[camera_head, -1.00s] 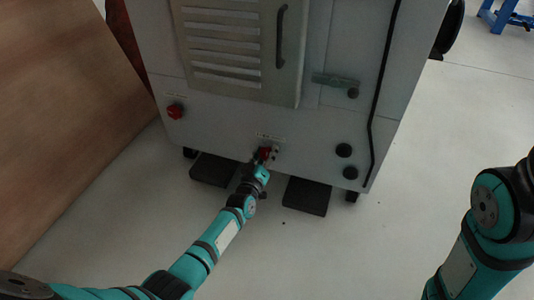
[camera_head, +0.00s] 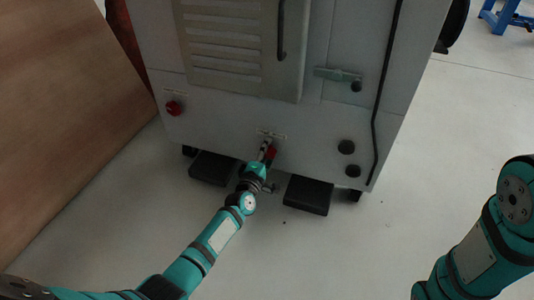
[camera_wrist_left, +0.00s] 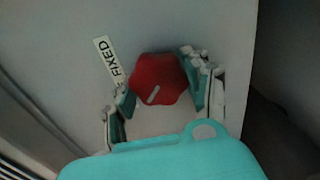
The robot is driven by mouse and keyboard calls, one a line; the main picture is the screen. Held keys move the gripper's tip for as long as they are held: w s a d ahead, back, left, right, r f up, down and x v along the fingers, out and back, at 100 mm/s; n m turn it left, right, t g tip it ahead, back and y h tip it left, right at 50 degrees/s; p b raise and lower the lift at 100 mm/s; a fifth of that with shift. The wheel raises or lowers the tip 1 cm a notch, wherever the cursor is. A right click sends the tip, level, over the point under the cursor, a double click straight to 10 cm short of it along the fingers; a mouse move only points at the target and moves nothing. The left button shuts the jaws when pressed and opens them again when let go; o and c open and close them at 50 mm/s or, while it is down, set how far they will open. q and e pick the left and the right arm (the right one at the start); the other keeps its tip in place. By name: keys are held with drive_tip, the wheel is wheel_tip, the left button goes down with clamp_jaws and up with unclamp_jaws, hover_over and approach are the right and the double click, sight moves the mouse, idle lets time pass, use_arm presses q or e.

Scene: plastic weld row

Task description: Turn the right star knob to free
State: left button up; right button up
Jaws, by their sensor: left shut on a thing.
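The right star knob (camera_head: 271,153) is red and sits low on the front of the grey cabinet. The left wrist view shows it close up as a red lobed knob (camera_wrist_left: 160,80) with a short pale pointer mark. A white label reading FIXED (camera_wrist_left: 109,60) is beside it, tilted. My left gripper (camera_head: 267,151) is at the knob, shut on it, with one finger on each side in the left wrist view (camera_wrist_left: 160,88). No FREE marking can be read. My right gripper is out of view; only part of my right arm shows.
A second red knob (camera_head: 174,108) is at the left of the cabinet front (camera_head: 225,115). Dark round fittings (camera_head: 346,147) and a black cable (camera_head: 375,125) are at the right. Dark pads (camera_head: 308,194) lie below.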

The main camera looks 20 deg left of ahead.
use_arm(q)
drive_tip(key=shift+f+n+b, duration=0.15)
drive_tip(key=shift+n+b, duration=0.25)
drive_tip(key=shift+n, duration=0.8)
drive_tip(key=o, duration=1.2)
